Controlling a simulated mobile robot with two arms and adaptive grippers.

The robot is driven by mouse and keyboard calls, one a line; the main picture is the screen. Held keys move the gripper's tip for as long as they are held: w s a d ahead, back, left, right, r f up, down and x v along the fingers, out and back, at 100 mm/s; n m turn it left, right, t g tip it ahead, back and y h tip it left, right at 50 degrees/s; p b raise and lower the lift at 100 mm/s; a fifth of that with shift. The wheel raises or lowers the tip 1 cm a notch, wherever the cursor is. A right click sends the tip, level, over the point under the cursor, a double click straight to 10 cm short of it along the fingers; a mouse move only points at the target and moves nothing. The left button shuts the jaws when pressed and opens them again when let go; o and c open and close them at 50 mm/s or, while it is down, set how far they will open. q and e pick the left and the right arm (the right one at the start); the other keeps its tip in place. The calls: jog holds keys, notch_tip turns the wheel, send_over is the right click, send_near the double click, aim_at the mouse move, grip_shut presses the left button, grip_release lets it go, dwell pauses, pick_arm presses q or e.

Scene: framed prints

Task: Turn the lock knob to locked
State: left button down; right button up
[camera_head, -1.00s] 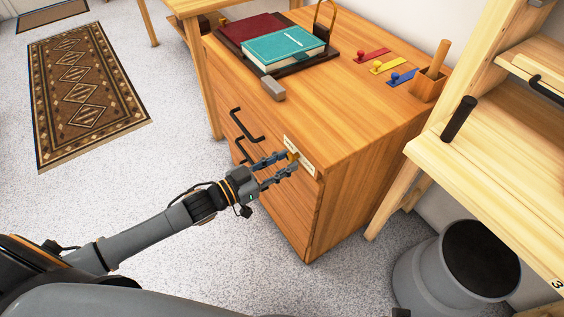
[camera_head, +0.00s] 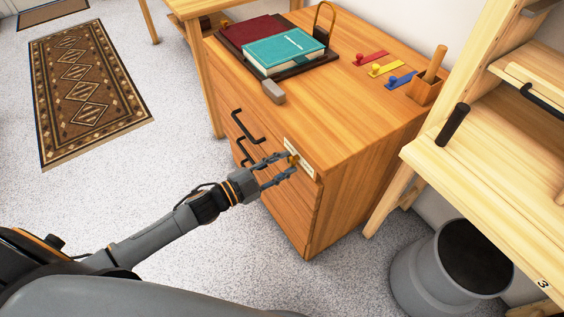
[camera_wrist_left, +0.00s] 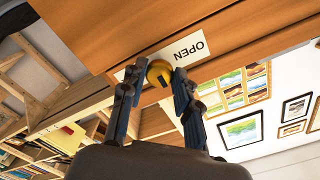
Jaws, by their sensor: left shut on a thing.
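In the head view the knob (camera_head: 293,159) sits at the upper right of the wooden cabinet's (camera_head: 340,205) drawer front. My left gripper (camera_wrist_left: 157,78) has one finger on each side of the knob and is shut on it. It also shows in the head view (camera_head: 289,165), reaching in from the left. The gripper covers part of the plate, so any other wording is hidden. My right gripper is not in view.
Black drawer handles (camera_head: 246,127) are left of the knob. On the cabinet top are a teal book (camera_head: 285,50), a grey block (camera_head: 273,91), coloured tags (camera_head: 385,69) and a wooden cup (camera_head: 424,90). A grey bin (camera_head: 425,270) stands at the right under a wooden bench.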

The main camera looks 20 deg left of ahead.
pick_arm(q)
jog(key=shift+m, duration=1)
jog(key=m, duration=0.2)
jog(key=shift+m, duration=0.3)
jog(key=m, duration=0.3)
jog(key=shift+m, duration=0.6)
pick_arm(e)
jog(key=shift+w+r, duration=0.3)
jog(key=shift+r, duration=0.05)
pick_arm(q)
jog(key=c, duration=1)
grip_release()
